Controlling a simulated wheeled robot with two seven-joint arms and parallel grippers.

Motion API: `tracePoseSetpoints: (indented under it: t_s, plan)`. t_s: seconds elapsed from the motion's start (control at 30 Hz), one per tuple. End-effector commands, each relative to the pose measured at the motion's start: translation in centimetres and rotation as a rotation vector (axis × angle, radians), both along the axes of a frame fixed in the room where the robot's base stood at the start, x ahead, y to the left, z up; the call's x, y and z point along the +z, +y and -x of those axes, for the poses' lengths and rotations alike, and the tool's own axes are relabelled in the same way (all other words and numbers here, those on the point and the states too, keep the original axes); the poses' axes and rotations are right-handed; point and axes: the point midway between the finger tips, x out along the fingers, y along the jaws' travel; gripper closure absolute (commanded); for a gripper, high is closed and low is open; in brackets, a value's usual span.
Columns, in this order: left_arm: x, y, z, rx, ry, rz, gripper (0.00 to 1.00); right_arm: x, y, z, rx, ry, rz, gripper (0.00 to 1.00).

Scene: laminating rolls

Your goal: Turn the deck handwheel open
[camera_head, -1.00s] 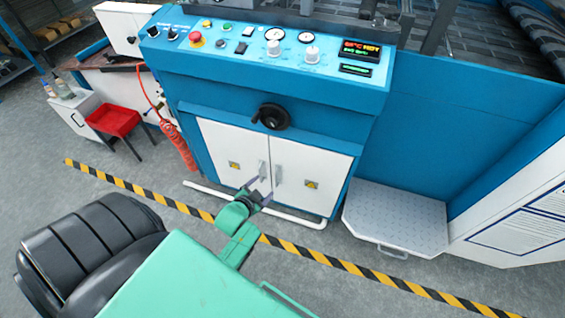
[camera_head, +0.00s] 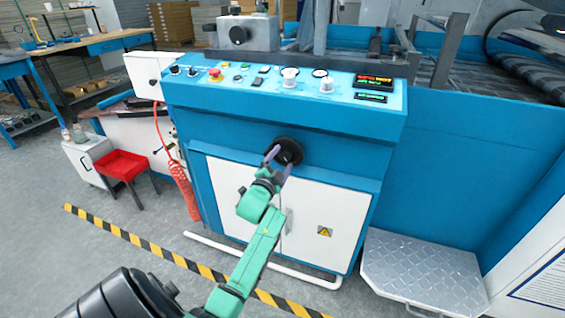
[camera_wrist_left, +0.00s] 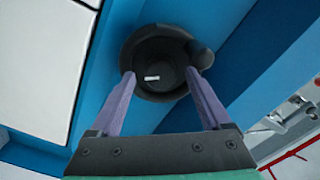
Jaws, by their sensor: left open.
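The black deck handwheel (camera_head: 289,150) is on the blue front of the machine, above the white cabinet doors. It also shows in the left wrist view (camera_wrist_left: 152,52), with a round hub, a small pale mark and a knob on its right side. My left gripper (camera_head: 278,158) is open in front of the wheel and partly covers it. In the left wrist view its two purple fingers (camera_wrist_left: 160,80) stand apart, one tip on each side of the lower hub. I cannot tell whether they touch it. My right gripper is not in view.
A control panel (camera_head: 240,82) with knobs, gauges and a red button runs above the wheel. White doors (camera_head: 325,225) lie below. A metal step (camera_head: 425,270) is at right.

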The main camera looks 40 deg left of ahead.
Motion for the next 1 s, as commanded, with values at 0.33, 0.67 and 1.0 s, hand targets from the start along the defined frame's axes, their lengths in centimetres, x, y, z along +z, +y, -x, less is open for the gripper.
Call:
tracePoseSetpoints:
  t_s: [0.33,0.67,1.0]
  plan:
    - [0.0,0.3,-0.8,0.0,0.0,0.0,0.23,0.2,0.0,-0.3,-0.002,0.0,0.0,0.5]
    - [0.0,0.3,-0.8,0.0,-0.001,0.002,1.0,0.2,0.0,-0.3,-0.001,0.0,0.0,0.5]
    - [0.1,0.2,-0.8,0.0,-0.028,0.086,1.0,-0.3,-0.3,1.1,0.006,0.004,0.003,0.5]
